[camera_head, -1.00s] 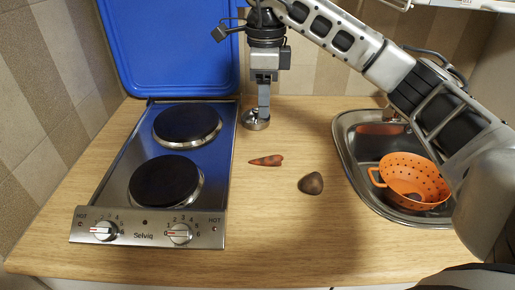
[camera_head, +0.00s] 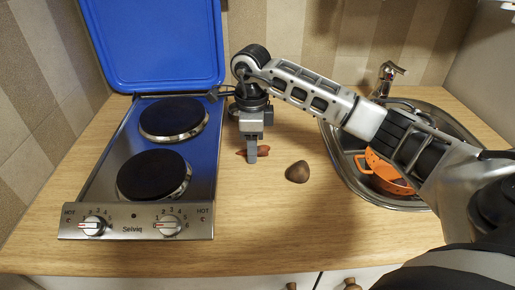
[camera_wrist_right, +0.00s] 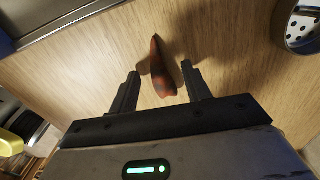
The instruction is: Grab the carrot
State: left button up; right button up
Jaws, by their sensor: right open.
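The carrot (camera_head: 263,150) is small and reddish-orange and lies on the wooden worktop between the hob and the sink. My right gripper (camera_head: 252,160) points down over it and hides its middle in the head view. In the right wrist view the carrot (camera_wrist_right: 160,70) lies with its near end between the two spread fingers of the right gripper (camera_wrist_right: 160,73). There is a gap on each side, and nothing is gripped. I cannot tell the exact height of the fingertips above the worktop. My left gripper is not in view.
A brown rounded lump (camera_head: 298,172) lies just right of the carrot. The two-plate hob (camera_head: 203,165) with its raised blue lid (camera_head: 155,45) stands left. An orange colander (camera_head: 388,178) sits in the sink (camera_head: 340,150) at right, partly behind my arm. The front worktop is clear.

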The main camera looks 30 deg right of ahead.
jog(key=shift+f, duration=0.15)
grip_shut()
